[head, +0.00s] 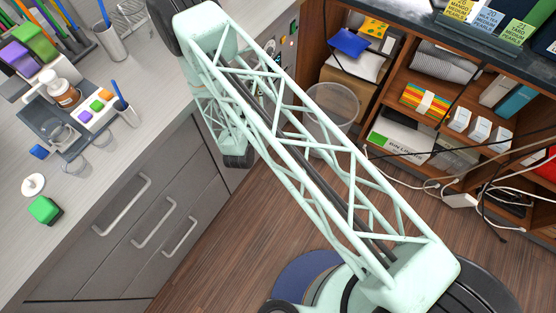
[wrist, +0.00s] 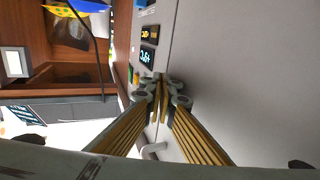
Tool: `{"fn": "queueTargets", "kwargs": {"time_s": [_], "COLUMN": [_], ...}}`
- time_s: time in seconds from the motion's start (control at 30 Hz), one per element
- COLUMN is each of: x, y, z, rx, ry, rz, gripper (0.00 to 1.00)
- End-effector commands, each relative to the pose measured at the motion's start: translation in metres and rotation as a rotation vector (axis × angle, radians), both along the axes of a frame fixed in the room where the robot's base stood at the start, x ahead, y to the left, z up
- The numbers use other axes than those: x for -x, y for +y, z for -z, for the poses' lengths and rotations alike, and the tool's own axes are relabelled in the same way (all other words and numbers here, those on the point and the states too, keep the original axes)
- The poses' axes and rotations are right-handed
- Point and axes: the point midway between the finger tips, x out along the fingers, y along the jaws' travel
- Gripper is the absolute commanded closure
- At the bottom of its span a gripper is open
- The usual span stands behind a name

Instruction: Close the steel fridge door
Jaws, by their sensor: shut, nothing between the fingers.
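Grey steel fronts with bar handles (head: 123,204) run under the counter at the left of the head view. I cannot tell for sure which is the fridge door, or whether it stands ajar. In the wrist view a broad grey panel (wrist: 255,70) fills the right side, with a thin seam along its left edge. A pale rounded bar, perhaps a handle (wrist: 155,151), shows below the fingertips. My gripper (wrist: 163,92) is shut and empty, its tips over the seam; whether they touch the panel is unclear. In the head view my arm hides the fingers.
Small lit displays (wrist: 147,56) sit left of the seam. A clear bin (head: 331,105) stands on the wood floor beside open shelves (head: 415,60). White cables (head: 425,183) trail near the shelves. The floor (head: 210,250) before the fronts is clear.

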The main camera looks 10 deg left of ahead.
Motion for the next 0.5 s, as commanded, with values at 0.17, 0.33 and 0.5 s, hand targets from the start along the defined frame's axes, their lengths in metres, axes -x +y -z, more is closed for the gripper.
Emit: {"fn": "queueTargets", "kwargs": {"time_s": [0.17, 0.33, 0.5], "x": [0.002, 0.007, 0.015], "y": [-0.006, -0.020, -0.040], "z": [0.000, 0.000, 0.000], "rx": [0.001, 0.002, 0.003], "ry": [0.001, 0.001, 0.002], "rz": [0.001, 0.003, 0.003], "gripper": [1.00, 1.00, 1.00]}}
